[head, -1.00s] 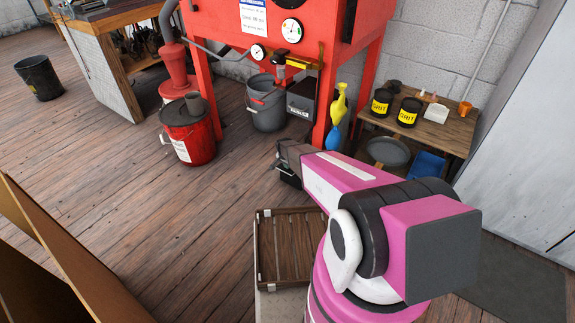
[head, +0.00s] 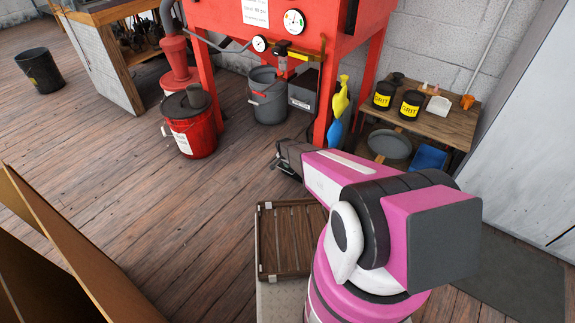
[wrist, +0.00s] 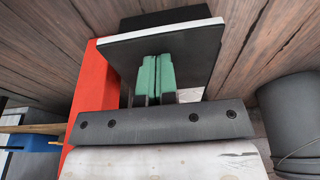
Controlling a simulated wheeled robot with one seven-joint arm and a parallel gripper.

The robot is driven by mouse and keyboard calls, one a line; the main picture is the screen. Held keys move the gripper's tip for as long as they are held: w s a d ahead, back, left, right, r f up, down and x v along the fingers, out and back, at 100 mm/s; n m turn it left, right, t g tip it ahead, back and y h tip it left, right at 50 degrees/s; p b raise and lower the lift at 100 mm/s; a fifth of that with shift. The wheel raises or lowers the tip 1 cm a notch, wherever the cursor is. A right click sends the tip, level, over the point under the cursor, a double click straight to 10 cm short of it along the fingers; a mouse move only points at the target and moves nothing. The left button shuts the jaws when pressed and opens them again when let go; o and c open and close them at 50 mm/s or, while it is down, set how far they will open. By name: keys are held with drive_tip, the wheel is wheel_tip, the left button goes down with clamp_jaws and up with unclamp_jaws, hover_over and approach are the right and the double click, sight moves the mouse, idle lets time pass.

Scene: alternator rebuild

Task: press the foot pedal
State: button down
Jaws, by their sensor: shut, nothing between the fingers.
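The foot pedal shows in the wrist view as a flat black plate (wrist: 205,48) with a pale far edge. In the head view only a dark bit of it (head: 287,171) shows on the floor, below the end of my arm in the picture. My gripper (wrist: 157,68) has its green fingertips together and empty. They overlap the middle of the plate in the wrist view. I cannot tell whether they touch it or how far the plate is pressed down. In the head view the fingertips are hidden by my own arm.
A red cabinet (head: 225,14) stands on red legs, one (wrist: 95,85) close left of my gripper in the wrist view. A grey bucket (wrist: 290,110) is at right.

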drive_tip(key=v, duration=0.4)
drive_tip(key=shift+w+d+r, duration=0.15)
drive_tip(key=shift+d, duration=0.2)
drive_tip(key=s+a+v, duration=0.1)
drive_tip(key=v, duration=0.8)
drive_tip(key=shift+a, duration=0.25)
drive_tip(key=shift+s+r, duration=0.1)
drive_tip(key=shift+s, duration=0.05)
drive_tip(key=s+d+r+n+g, duration=0.1)
drive_tip(key=s+d+r+n, duration=0.3)
drive_tip(key=s+r, duration=0.9)
drive_tip(key=s+d+r+n+y, duration=0.1)
drive_tip(key=s+d+r+n, duration=0.3)
drive_tip(key=s+r, duration=0.9)
drive_tip(key=shift+s+d+r+g+y, duration=0.35)
drive_tip(key=shift+d+r, duration=0.4)
drive_tip(key=shift+d, duration=0.35)
idle(0.8)
